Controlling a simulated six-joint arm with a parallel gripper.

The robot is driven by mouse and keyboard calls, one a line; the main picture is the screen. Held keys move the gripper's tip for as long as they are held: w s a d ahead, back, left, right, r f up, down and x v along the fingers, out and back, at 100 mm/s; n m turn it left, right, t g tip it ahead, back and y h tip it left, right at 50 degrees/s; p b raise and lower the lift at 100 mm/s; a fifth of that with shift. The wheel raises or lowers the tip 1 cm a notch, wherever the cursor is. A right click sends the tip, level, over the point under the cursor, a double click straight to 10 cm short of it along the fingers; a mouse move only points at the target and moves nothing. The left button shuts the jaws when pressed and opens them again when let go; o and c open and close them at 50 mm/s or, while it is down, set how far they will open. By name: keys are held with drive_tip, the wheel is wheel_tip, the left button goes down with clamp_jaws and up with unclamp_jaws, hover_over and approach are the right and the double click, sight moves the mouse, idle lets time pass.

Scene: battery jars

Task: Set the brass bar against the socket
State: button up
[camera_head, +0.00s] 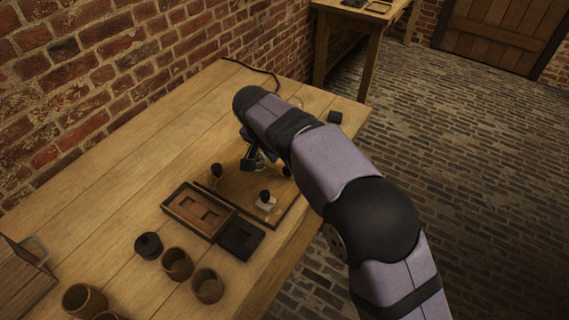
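My gripper (254,163) is low over the far part of a wooden board (238,190) on the workbench. My own arm hides much of it, and I cannot tell whether its fingers are open or shut. A dark-knobbed piece (216,171) stands at the board's left side. Another dark knob (265,195) stands by a pale block (267,205) near the board's front. A small yellowish bit (287,171) shows beside the gripper, partly behind my arm. I cannot make out for certain which piece is the brass bar or the socket.
A wooden tray with recesses (174,206) and a dark tray (241,239) sit in front of the board. A black lidded pot (148,246) and several brown cups (207,286) stand nearer. The bench's back left is clear.

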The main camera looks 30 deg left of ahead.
drive_tip(key=shift+v, duration=2)
drive_tip(key=w+d+g+p, duration=0.3)
drive_tip(key=d+p, duration=0.2)
drive_tip(key=d, duration=2.2)
drive_tip(key=s+d+f+g+p, duration=0.1)
drive_tip(key=s+d+p, duration=0.2)
drive_tip(key=s+d, duration=1.2)
drive_tip(key=d, duration=0.3)
drive_tip(key=shift+s+d+f+g+p, duration=0.15)
drive_tip(key=shift+f+g+p, duration=0.15)
drive_tip(key=shift+f, duration=0.05)
drive_tip(key=shift+o, duration=0.5)
